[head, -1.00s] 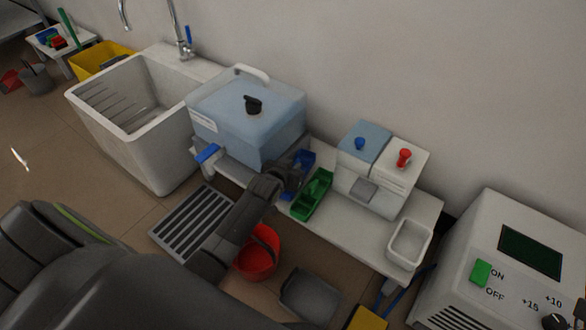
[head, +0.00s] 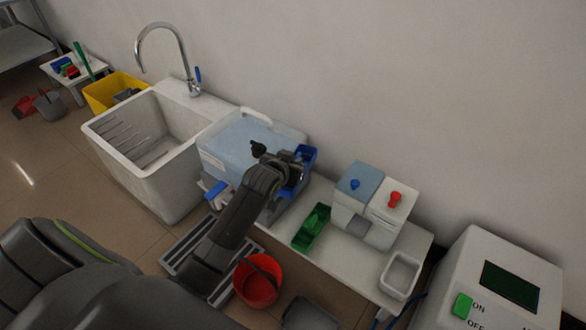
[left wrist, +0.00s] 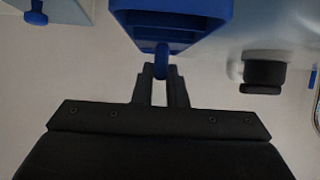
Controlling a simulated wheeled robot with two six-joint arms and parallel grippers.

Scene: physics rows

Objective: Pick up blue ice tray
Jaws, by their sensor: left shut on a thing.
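The blue ice tray (head: 308,158) is held up in front of the light-blue water container (head: 232,150), above the white bench. My left gripper (head: 296,172) is shut on it and partly hides it in the head view. In the left wrist view the blue ice tray (left wrist: 172,28) fills the top middle. There the fingertips of my left gripper (left wrist: 160,76) pinch a small blue tab at its near edge. The tray appears clear of the bench top. My right gripper is not in view.
A green tray (head: 312,228) lies on the white bench (head: 345,258), beside a dispenser with blue and red knobs (head: 372,205). A white dish (head: 400,276) is at the bench's right end. A white sink (head: 150,160) stands left; a red bucket (head: 257,284) is in front.

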